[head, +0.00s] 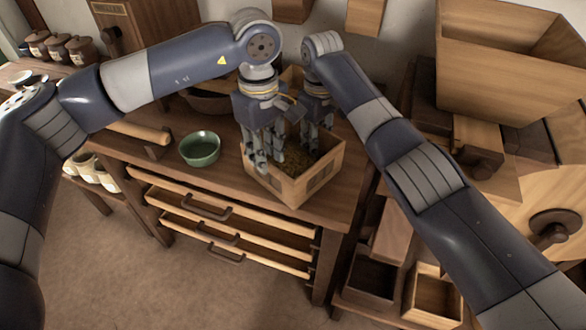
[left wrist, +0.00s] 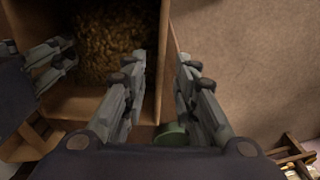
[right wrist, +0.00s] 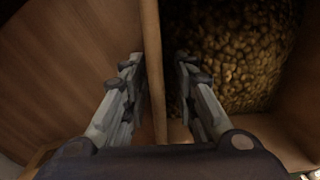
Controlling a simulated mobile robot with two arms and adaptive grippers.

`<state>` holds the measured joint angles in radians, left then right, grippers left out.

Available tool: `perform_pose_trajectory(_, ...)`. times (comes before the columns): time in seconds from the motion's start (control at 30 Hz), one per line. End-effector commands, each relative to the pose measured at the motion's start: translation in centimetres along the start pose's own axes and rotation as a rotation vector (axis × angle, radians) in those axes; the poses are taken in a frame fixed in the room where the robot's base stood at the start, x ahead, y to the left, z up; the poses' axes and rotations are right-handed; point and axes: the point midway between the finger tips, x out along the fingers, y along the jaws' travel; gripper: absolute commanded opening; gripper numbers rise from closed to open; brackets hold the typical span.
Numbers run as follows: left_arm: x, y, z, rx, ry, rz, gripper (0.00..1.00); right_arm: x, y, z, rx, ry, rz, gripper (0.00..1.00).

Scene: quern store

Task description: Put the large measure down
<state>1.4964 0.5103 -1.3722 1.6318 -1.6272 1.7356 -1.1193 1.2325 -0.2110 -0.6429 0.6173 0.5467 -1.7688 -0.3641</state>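The large measure, taken to be the square wooden box (head: 292,187) with grain in it, appears to sit flat on the bench top. The grain (right wrist: 235,50) shows in the right wrist view. My left gripper (head: 264,160) points down at the box's left side; in the left wrist view its fingers stand apart on either side of a box wall (left wrist: 164,50), with gaps visible. My right gripper (head: 312,140) is at the far right side, its fingers apart astride another wall (right wrist: 152,60). My grippers and arms hide the box's back part.
A green bowl (head: 200,149) stands on the bench (head: 215,185) left of the box. A dark bowl (head: 208,100) is behind it. Bench drawers (head: 220,212) are below. A large wooden hopper (head: 505,60) and small open bins (head: 433,297) are at the right. The floor in front is clear.

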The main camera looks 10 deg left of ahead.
Motion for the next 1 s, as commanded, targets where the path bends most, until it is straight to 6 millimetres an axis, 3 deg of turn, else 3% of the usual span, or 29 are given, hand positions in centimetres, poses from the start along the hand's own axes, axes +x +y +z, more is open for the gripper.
perform_pose_trajectory(0.1,-2.8,0.1,0.0,0.0,0.002,0.002,0.27,0.0,0.0,0.0,0.0,0.0,0.0,0.27)
perform_pose_trajectory(0.3,-5.9,0.1,0.0,0.0,0.0,0.001,0.27,0.0,0.0,0.0,0.0,0.0,0.0,0.27)
perform_pose_trajectory(0.53,-7.0,0.0,0.0,0.0,0.0,-0.001,0.27,-0.8,0.0,-0.1,0.0,0.002,0.001,0.27)
perform_pose_trajectory(1.0,-7.0,0.0,0.0,0.0,0.0,-0.001,0.27,-9.9,0.0,-0.1,0.0,0.002,0.001,0.27)
